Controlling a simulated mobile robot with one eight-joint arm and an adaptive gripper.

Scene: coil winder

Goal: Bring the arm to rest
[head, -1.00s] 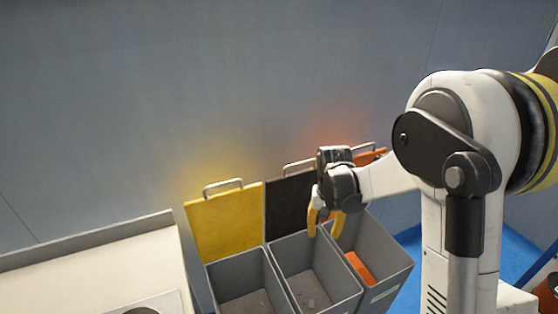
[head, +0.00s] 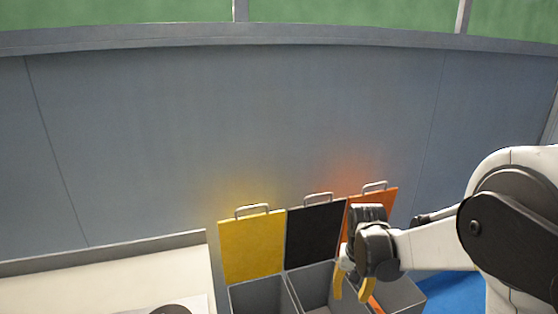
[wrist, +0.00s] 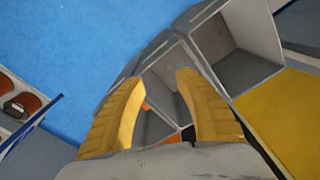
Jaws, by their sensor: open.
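My gripper (head: 351,287) has two yellow fingers and is open, with nothing between them. In the head view it hangs above the grey bins, near the middle and right ones, with its fingers pointing down. It also shows in the wrist view (wrist: 158,95), where its spread fingers overlap the bins. My white arm reaches in from the right edge of the head view.
Three grey bins have raised lids: yellow (head: 252,246), black (head: 315,233) and orange (head: 371,208). A pale worktop (head: 100,282) lies to the left. A grey wall (head: 150,140) stands behind. Blue floor (wrist: 70,50) is open beside the bins.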

